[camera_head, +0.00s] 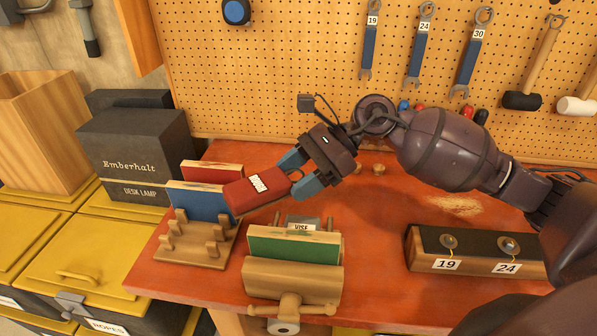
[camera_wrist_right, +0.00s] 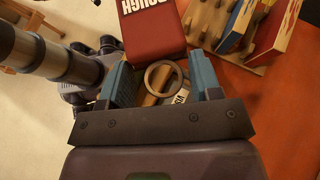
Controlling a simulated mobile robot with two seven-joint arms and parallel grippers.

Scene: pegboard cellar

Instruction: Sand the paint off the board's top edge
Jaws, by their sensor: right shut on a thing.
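A green board (camera_head: 293,245) stands upright in the wooden vise (camera_head: 292,280) at the table's front; its pale top edge carries green paint marks. My right gripper (camera_head: 298,173) is shut on a red sanding block (camera_head: 257,188). It holds the block in the air, behind and left of the vise. In the right wrist view the block (camera_wrist_right: 152,28), lettered "ROUGH", lies beyond the blue fingers (camera_wrist_right: 162,82). My left gripper does not show in the head view.
A wooden rack (camera_head: 190,245) holds a blue board (camera_head: 199,201) and a red board (camera_head: 212,171) left of the vise. A block holder (camera_head: 475,252) marked 19 and 24 stands at the right. A dark Emberhalt box (camera_head: 137,150) is behind left.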

